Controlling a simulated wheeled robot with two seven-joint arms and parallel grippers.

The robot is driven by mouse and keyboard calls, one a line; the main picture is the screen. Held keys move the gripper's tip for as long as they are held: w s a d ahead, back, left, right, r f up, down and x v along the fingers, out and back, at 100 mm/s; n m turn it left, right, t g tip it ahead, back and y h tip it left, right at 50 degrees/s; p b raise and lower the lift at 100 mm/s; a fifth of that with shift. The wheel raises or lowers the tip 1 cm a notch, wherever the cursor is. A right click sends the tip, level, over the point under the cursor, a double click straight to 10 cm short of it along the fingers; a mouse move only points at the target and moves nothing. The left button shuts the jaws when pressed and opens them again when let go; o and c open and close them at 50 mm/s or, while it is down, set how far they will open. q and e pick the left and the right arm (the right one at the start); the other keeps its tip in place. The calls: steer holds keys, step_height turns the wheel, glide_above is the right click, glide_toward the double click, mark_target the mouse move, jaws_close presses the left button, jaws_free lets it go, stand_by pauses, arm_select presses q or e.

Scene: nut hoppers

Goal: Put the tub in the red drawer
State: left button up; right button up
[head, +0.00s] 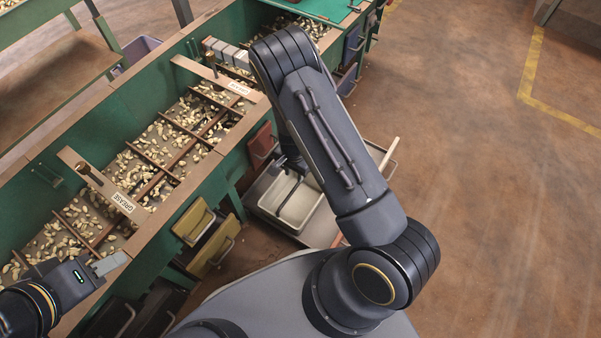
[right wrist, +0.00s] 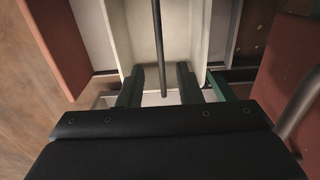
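In the right wrist view the tub (right wrist: 190,40) lies just beyond my right gripper (right wrist: 160,86). Its two fingers are apart on either side of the dark bar, not closed on it. A red drawer front (head: 262,143) with a handle shows on the bench side; a red panel with a metal handle (right wrist: 285,85) is at right in the right wrist view. My left gripper (head: 110,264) is over the hopper edge, its finger gap unclear.
The green bench (head: 170,225) holds hoppers of nuts with wooden dividers and labelled boards. Two yellow drawers (head: 205,240) stand out below it, near my base. A purple bin (head: 138,50) is behind the bench. The brown floor at right is clear.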

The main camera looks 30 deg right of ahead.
steer(key=s+a+r+n+t+y, duration=0.1)
steer(key=s+r+n+t+y, duration=0.15)
steer(key=r, duration=1.15)
steer(key=s+a+r+n+t+y, duration=0.1)
steer(key=s+r+n+y, duration=0.15)
steer(key=r, duration=1.15)
steer(key=s+r+n+t, duration=0.1)
steer(key=s+r, duration=0.3)
steer(key=s, duration=0.4)
steer(key=s+d+r+n+t+h, duration=0.1)
steer(key=s+r+n, duration=0.3)
steer(key=s, duration=0.4)
steer(key=shift+s, duration=0.3)
steer(key=shift+r, duration=0.1)
